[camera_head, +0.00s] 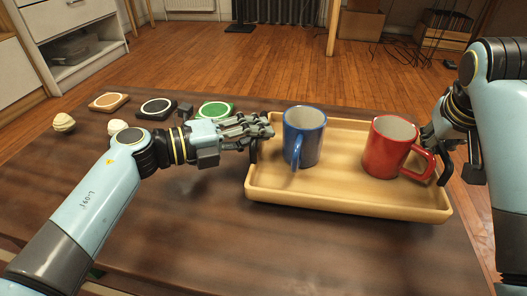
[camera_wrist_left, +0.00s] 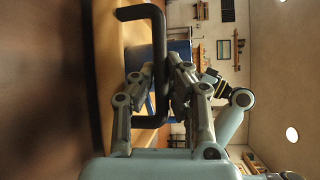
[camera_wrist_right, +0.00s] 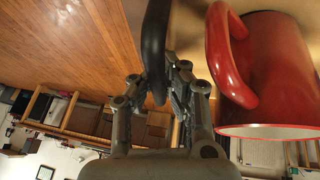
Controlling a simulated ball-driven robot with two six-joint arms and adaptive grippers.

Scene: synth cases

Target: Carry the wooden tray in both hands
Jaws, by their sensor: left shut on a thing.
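The light wooden tray (camera_head: 345,206) lies level at the table's right side; I cannot tell whether it touches the table. A blue mug (camera_head: 303,135) and a red mug (camera_head: 388,148) stand upright in it. My left gripper (camera_head: 262,131) is shut on the tray's black left handle (camera_wrist_left: 160,60), between its fingers in the left wrist view. My right gripper (camera_head: 430,140) is at the black right handle (camera_head: 445,172). In the right wrist view that handle (camera_wrist_right: 155,45) passes between its fingers, beside the red mug's handle; whether they grip it is unclear.
On the brown table (camera_head: 180,230), an orange coaster (camera_head: 109,101), a black coaster (camera_head: 156,107) and a green coaster (camera_head: 214,110) line the back left. Two small cream objects lie nearby, one at the far left (camera_head: 64,122). The table's front left is clear. Wooden floor lies beyond.

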